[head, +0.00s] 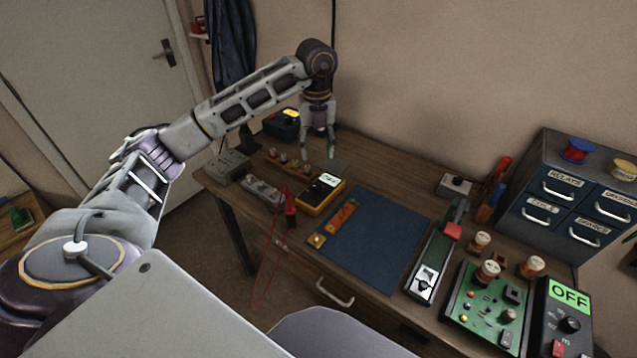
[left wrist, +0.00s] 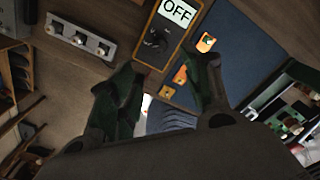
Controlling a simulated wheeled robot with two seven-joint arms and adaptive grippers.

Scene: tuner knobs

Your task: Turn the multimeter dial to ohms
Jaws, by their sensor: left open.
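The yellow and black multimeter (head: 320,196) lies on the bench left of the blue mat, and its screen reads OFF. In the left wrist view the multimeter (left wrist: 150,62) shows at the top, with its dark dial (left wrist: 157,38) below the OFF screen (left wrist: 177,10). My left gripper (head: 319,148) is open and empty, pointing down above the back part of the bench, beyond the multimeter in the head view. Its spread fingers also show in the left wrist view (left wrist: 168,74), apart from the dial. My right gripper is not in view.
A power strip (head: 262,190) and a row of small knobs (head: 290,163) lie left of the multimeter. Red leads (head: 290,208) hang over the front edge. A black unit reading OFF (head: 569,293) stands far right.

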